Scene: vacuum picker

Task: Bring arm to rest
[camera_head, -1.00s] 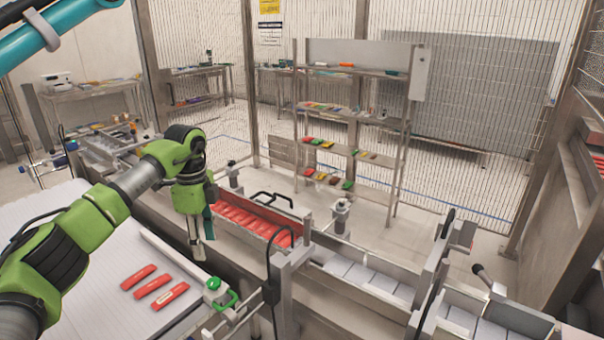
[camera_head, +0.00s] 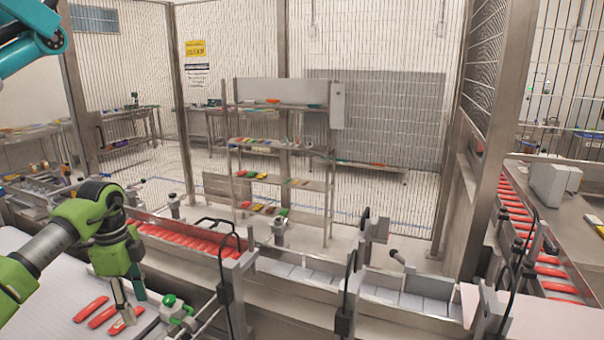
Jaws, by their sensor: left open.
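My left arm, green and grey, comes in from the left. Its left gripper (camera_head: 131,307) points down and is open and empty, just above a white table surface (camera_head: 45,318). Several red packs lie there; one red pack (camera_head: 90,309) lies left of the fingers, and another (camera_head: 123,321) is right under or behind the fingertips. Whether the fingers touch it I cannot tell. My right gripper does not show.
A conveyor (camera_head: 310,276) with a red-filled section (camera_head: 190,236) and pale compartments runs behind the table. A green-handled clamp (camera_head: 177,310) stands close right of the gripper. Another conveyor with red packs (camera_head: 517,205) is at the right. A shelf rack (camera_head: 331,190) stands behind.

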